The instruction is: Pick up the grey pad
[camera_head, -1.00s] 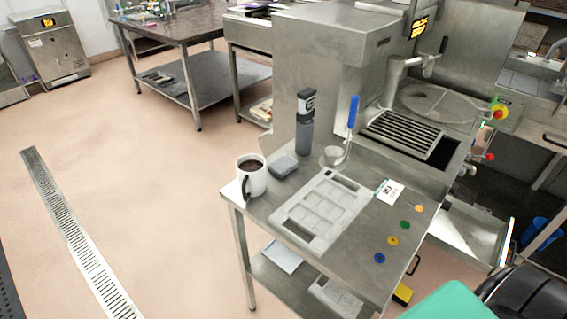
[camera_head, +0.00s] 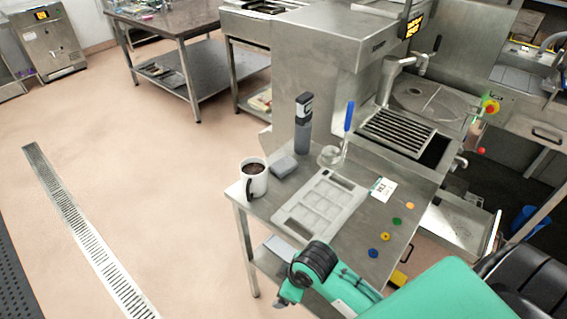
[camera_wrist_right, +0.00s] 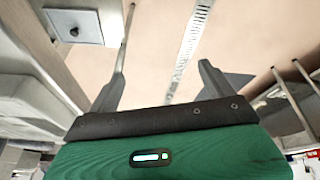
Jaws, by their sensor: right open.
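The grey pad (camera_head: 283,166) is a small, rounded block on the steel table, between the white mug and the dark upright bottle. My right arm comes in from the lower right in the head view, its wrist end low beside the table's front edge. The pad is well apart from it, up and to the left. In the right wrist view my right gripper (camera_wrist_right: 158,85) has its two fingers spread with nothing between them. I cannot make out the pad in that view. My left gripper is in neither view.
On the steel table (camera_head: 262,207), a mug (camera_head: 255,184) of dark liquid stands left of the pad. The bottle (camera_head: 303,135) stands behind it. A pale moulded tray (camera_head: 320,205) lies in front. A blue-handled tool (camera_head: 348,118) stands at the right. Floor left of the table is clear.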

